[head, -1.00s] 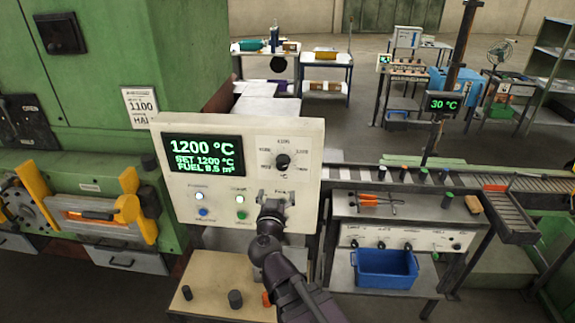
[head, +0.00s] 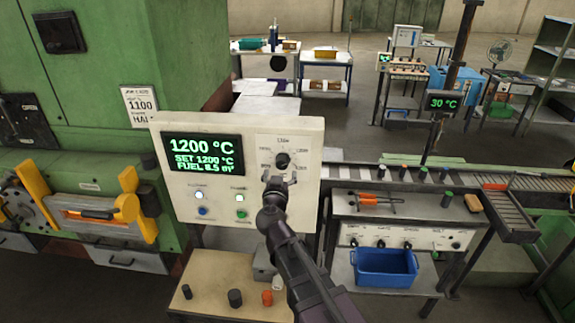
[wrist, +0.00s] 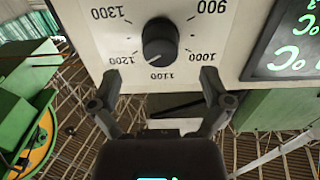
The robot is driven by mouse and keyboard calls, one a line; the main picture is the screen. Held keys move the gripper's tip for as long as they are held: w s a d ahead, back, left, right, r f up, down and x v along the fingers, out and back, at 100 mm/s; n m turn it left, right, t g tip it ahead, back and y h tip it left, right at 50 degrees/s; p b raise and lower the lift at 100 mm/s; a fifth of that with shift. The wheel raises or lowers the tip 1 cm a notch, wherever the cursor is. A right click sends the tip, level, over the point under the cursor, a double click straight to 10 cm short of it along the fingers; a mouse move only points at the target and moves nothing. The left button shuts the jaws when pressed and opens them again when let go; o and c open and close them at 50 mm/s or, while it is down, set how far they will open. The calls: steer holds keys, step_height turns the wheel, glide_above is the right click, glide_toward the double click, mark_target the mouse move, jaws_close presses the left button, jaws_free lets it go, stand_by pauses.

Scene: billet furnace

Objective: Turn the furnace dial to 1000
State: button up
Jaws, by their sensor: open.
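The furnace dial (head: 283,159) is a black round knob on the cream control panel (head: 310,135), upper right. In the wrist view the dial (wrist: 160,40) sits on a scale from 900 to 1300, seen upside down, with a small pale mark on its lower-left part. The display (head: 203,155) reads 1200 °C, SET 1200 °C. My gripper (head: 279,180) is just below the dial in the head view. In the wrist view my gripper (wrist: 159,76) is open and empty, its fingers apart on either side below the knob, not touching it.
Indicator lights and buttons (head: 203,211) sit lower on the panel. A wooden bench (head: 215,285) with small cylinders stands beneath. A roller conveyor (head: 350,172) runs to the right, above a blue bin (head: 385,267). The green furnace (head: 110,60) is at left.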

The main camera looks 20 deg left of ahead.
mark_target(282, 166)
steer(key=shift+x, duration=2.6)
